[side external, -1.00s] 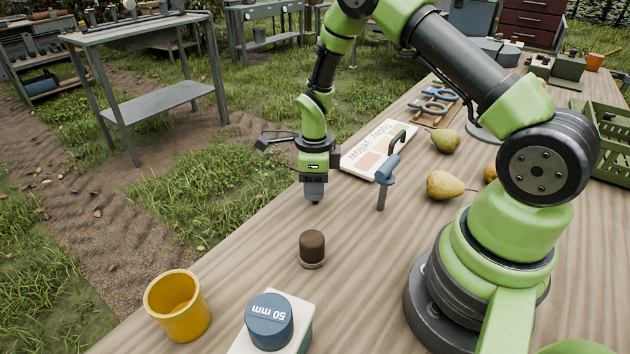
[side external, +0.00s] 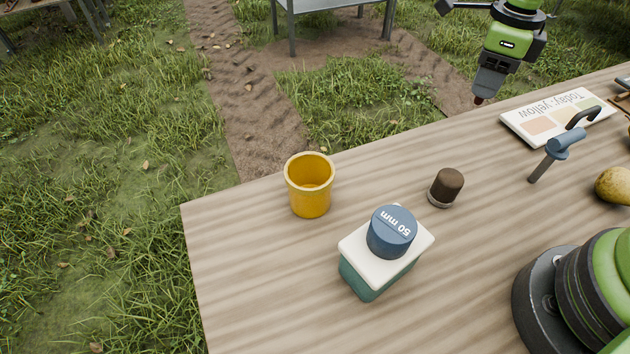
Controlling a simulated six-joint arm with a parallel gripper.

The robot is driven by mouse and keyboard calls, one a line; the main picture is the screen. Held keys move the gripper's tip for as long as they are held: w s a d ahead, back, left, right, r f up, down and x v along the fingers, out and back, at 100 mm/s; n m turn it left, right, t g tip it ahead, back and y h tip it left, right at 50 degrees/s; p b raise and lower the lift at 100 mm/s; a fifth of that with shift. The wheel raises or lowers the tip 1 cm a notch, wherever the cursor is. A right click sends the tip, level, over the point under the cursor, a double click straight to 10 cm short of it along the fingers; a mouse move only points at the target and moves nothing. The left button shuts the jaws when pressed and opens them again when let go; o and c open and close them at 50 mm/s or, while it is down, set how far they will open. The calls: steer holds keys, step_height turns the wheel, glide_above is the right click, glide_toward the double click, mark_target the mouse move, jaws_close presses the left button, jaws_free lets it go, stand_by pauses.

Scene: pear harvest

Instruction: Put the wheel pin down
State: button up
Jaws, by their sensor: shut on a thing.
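My gripper (side external: 483,90) hangs tilted near the far table edge, at the upper right. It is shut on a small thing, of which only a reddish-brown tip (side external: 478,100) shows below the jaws. I cannot tell from this view whether that is the wheel pin. Apart from my gripper, a blue-headed tool (side external: 566,141) with a grey shaft and a black curved handle is on the table, to the right of and nearer than the gripper.
A printed board (side external: 545,124) lies right of my gripper. A dark brown capped cylinder (side external: 448,184), a yellow cup (side external: 309,190) and a green-white block (side external: 352,249) with a blue "50 mm" cylinder (side external: 391,236) stand on the table (side external: 260,290). A pear (side external: 614,186) lies at right. The front left is bare.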

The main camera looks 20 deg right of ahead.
steer(key=w+a+n, duration=0.3)
steer(key=a+n, duration=0.6)
steer(key=a, duration=1.1)
steer(key=s+a+n, duration=0.1)
steer(key=a+n, duration=0.1)
steer(key=a, duration=0.2)
steer(key=s+a+n, duration=0.2)
steer(key=a, duration=0.3)
steer(key=s+a+n, duration=0.1)
steer(key=s+a, duration=0.1)
steer(key=a, duration=0.2)
steer(key=shift+s+a+n, duration=0.15)
steer(key=shift+a+n, duration=0.05)
steer(key=shift+n, duration=0.2)
steer(key=s+a+n, duration=0.4)
steer(key=s+a, duration=0.4)
steer(key=a, duration=0.1)
steer(key=shift+n, duration=0.4)
steer(key=f, duration=0.9)
steer(key=shift+s+a+f, duration=0.2)
steer(key=shift+s+f, duration=0.1)
steer(key=shift+f, duration=0.1)
